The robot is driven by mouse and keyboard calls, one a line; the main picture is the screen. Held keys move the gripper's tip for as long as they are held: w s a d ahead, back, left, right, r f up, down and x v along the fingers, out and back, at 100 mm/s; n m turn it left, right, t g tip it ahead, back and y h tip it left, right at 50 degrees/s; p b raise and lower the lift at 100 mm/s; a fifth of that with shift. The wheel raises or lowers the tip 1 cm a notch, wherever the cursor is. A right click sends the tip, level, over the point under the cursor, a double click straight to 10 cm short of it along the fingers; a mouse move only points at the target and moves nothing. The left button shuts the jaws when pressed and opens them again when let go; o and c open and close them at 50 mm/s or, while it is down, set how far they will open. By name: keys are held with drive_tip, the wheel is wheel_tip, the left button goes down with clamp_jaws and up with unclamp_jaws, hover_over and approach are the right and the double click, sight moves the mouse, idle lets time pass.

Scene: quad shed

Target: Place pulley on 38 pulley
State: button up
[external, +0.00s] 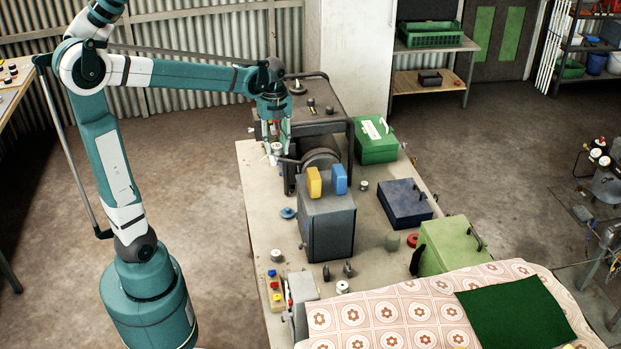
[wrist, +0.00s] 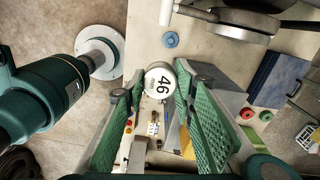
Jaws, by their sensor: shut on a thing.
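My gripper (external: 275,147) is above the far left part of the workbench, beside the dark machine. In the wrist view its green fingers (wrist: 161,98) are shut on a white round pulley (wrist: 159,80) whose face reads "46 mm". The held pulley is a small pale shape in the external view (external: 277,149). Similar small white-topped round pieces stand on the bench: one near the left edge (external: 276,256), one near the front (external: 343,287) and one right of the machine (external: 364,185). Their markings are too small to read, so I cannot tell which is the 38 pulley.
The dark machine (external: 322,105) with its frame stands close by my gripper. A grey box (external: 328,228) bears yellow and blue blocks. A blue disc (external: 288,213) lies left of it. Green and dark blue cases line the right side. The bench's left strip is fairly clear.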

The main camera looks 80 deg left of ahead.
drive_tip(key=s+d, duration=0.1)
drive_tip(key=d, duration=0.9)
hover_over(276, 253)
wheel_tip(276, 253, down, 19)
drive_tip(key=shift+f, duration=0.25)
idle(0.4)
drive_tip(key=shift+f+b, duration=0.45)
drive_tip(key=shift+f, duration=2.45)
drive_tip(key=shift+f, duration=0.15)
drive_tip(key=shift+f+b, duration=0.45)
drive_tip(key=shift+f, duration=1.5)
drive_tip(key=shift+f, duration=0.2)
